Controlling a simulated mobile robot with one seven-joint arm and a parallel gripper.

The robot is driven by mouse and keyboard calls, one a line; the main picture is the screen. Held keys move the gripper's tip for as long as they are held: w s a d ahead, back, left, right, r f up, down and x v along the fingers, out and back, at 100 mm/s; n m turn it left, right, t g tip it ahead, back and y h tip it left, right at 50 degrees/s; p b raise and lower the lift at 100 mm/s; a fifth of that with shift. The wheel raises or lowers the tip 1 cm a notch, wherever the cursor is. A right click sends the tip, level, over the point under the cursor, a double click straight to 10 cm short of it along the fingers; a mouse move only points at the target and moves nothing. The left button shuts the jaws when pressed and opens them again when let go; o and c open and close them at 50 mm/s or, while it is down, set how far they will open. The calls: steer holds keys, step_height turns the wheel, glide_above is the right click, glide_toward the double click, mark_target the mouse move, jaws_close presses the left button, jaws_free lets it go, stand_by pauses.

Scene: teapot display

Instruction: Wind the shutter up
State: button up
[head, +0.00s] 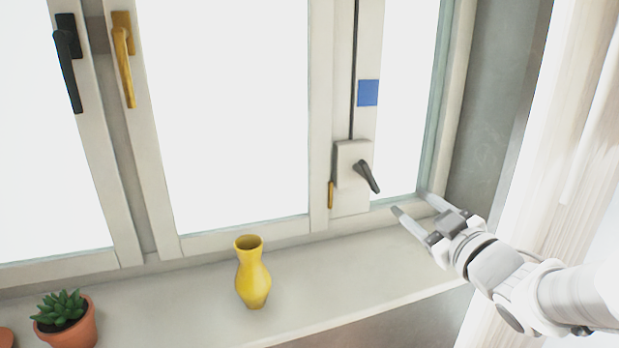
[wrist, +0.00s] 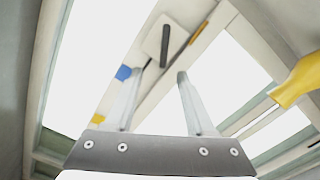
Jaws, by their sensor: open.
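A pale winder box (head: 349,204) is mounted on the window frame, with a dark crank handle (head: 369,178) slanting down to the right. A thin dark line (head: 353,65) runs up from the box. My gripper (head: 411,202) is open and empty, to the right of and slightly below the crank, apart from it. In the wrist view, the crank handle (wrist: 165,45) and box (wrist: 151,41) show beyond the spread fingers (wrist: 159,74). The window panes are bright white; I cannot make out a shutter.
A yellow vase (head: 253,280) stands on the sill (head: 345,275), left of my gripper. A potted succulent (head: 66,318) is at far left. Window handles, black (head: 69,65) and brass (head: 124,65), are upper left. A blue square (head: 368,93) is above the winder.

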mark_target(362, 171)
steer(key=w+p, duration=0.1)
steer(key=p, duration=0.1)
steer(key=w+a+p, duration=0.1)
steer(key=p, duration=0.2)
steer(key=w+p, duration=0.1)
steer(key=p, duration=0.2)
steer(key=shift+a+y, duration=0.25)
steer(key=shift+y, duration=0.05)
steer(key=shift+w+p, duration=0.1)
steer(key=shift+p, duration=0.55)
steer(key=p+x, duration=0.1)
steer(key=x, duration=0.4)
steer(key=p+x, duration=0.1)
steer(key=x, duration=0.3)
steer(key=p+x, duration=0.1)
steer(key=x, duration=0.4)
steer(key=shift+w+a+f, duration=0.1)
steer(key=shift+w+f, duration=0.2)
steer(key=shift+f, duration=0.05)
jaws_close()
